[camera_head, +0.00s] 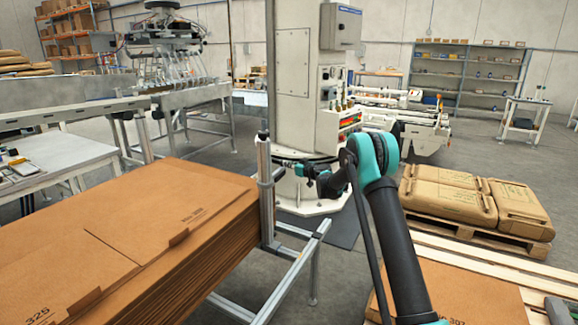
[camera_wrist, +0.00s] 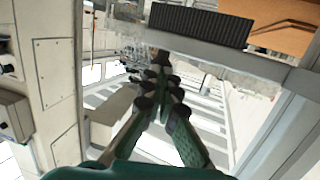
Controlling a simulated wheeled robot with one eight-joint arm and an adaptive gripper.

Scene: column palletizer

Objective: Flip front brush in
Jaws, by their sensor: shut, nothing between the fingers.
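In the wrist view a black ribbed strip (camera_wrist: 200,22), which looks like the front brush, sits on a grey metal bar (camera_wrist: 225,58) across the top. My gripper (camera_wrist: 160,60) is shut and empty, its fingertips overlapping the lower edge of that bar in the picture; I cannot tell whether they touch it. In the head view my gripper (camera_head: 285,164) is just right of an upright metal post (camera_head: 266,190) at the corner of the cardboard stack. The brush cannot be made out in the head view.
A stack of flat brown cardboard (camera_head: 150,220) fills the lower left. A white machine column (camera_head: 296,80) stands behind my gripper. A metal frame rail (camera_head: 295,275) runs below it. Wrapped brown bundles (camera_head: 447,195) lie on a pallet at right.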

